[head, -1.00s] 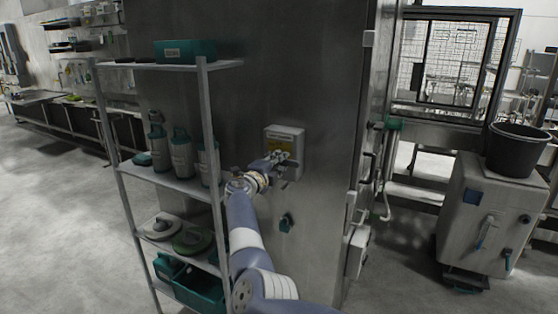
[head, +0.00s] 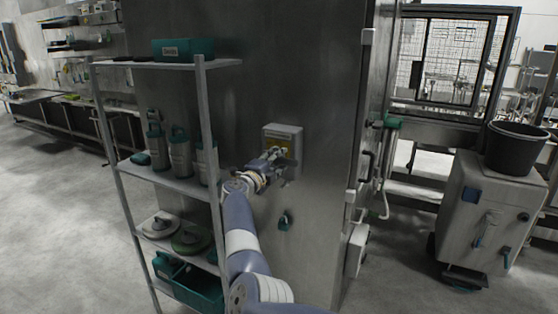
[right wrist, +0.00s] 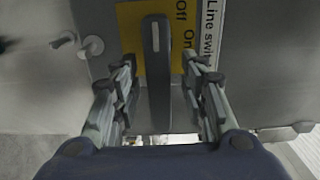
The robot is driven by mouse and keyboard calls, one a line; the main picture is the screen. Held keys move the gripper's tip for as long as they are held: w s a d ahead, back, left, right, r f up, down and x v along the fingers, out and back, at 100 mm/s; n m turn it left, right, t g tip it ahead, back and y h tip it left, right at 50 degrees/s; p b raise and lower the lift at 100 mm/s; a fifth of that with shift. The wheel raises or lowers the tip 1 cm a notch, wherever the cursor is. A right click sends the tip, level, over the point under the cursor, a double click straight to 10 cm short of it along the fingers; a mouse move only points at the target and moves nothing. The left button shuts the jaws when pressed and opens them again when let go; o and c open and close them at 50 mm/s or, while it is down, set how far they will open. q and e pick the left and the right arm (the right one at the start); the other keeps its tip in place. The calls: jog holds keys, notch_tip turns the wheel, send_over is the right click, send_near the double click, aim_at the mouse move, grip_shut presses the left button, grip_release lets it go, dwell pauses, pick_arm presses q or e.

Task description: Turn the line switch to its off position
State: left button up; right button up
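The line switch is a light box (head: 283,131) with a yellow plate on the dark wall panel in the head view. In the right wrist view its dark grey lever (right wrist: 158,85) has a white mark near the upper end. The yellow plate (right wrist: 133,30) beside it reads "Off" and "On", turned sideways. Which word the mark points at is not clear. My right gripper (right wrist: 160,90) is at the switch, its fingers on either side of the lever, with visible gaps. It also shows in the head view (head: 277,157), partly covering the switch. My left gripper is not in view.
A metal shelf rack (head: 208,140) with bottles and teal bins stands close left of my right arm. A teal-handled knob (head: 284,221) sits on the panel below the switch. A black bucket (head: 513,148) stands on a grey cabinet (head: 487,215) at the right.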

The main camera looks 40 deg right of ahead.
jog(key=v, duration=0.6)
jog(key=shift+s, duration=0.2)
jog(key=shift+a, duration=0.15)
